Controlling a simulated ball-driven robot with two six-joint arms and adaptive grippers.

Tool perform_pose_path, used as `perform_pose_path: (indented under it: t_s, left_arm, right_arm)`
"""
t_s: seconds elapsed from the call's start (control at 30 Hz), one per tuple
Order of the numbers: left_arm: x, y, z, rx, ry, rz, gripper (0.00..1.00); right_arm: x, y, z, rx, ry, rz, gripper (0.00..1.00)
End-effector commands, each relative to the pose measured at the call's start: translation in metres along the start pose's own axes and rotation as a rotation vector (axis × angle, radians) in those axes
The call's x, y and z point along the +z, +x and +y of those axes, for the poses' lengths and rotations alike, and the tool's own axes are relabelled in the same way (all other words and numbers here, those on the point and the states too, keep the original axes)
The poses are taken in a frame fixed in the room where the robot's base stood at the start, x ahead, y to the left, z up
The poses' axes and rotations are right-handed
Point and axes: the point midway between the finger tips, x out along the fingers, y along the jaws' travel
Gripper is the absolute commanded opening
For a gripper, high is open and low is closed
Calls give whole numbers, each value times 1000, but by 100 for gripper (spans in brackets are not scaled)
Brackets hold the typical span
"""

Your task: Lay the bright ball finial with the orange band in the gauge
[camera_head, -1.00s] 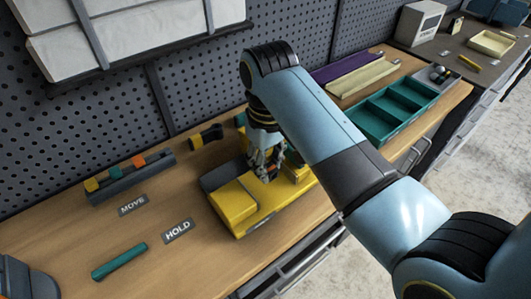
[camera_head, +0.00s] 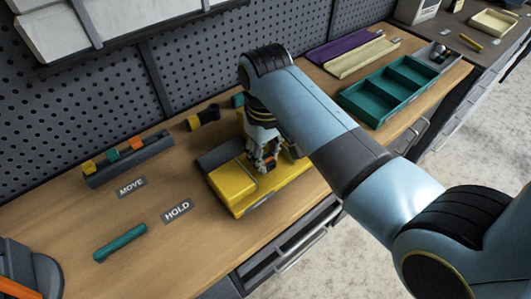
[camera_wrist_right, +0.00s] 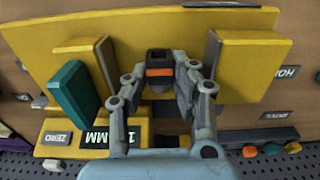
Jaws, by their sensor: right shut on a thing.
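My right gripper (camera_head: 264,164) is over the yellow gauge (camera_head: 226,187) on the bench. In the right wrist view, my right gripper (camera_wrist_right: 158,85) is shut on a dark piece with an orange band (camera_wrist_right: 159,71), the finial, between its two fingertips. Its ball end cannot be made out. The finial is between the raised yellow blocks of the gauge (camera_wrist_right: 40,45); I cannot tell whether it touches the gauge. A teal block (camera_wrist_right: 72,92) and a grey plate (camera_wrist_right: 213,50) stand at either side. My left gripper is not in view.
A teal tray (camera_head: 372,112) stands at the right.

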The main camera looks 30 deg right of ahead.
Motion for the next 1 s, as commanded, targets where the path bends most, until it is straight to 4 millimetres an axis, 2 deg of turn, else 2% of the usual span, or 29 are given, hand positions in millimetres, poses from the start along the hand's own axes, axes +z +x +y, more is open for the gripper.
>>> perform_pose_path:
  t_s: [0.5,0.53,0.73,1.0]
  left_arm:
    - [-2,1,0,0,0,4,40]
    - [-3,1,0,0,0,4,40]
    - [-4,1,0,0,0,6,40]
    - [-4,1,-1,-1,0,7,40]
  right_arm:
    - [0,7,0,0,0,1,0]
    - [0,7,0,0,0,1,26]
    - [0,7,0,0,0,1,52]
    - [0,6,0,0,0,0,52]
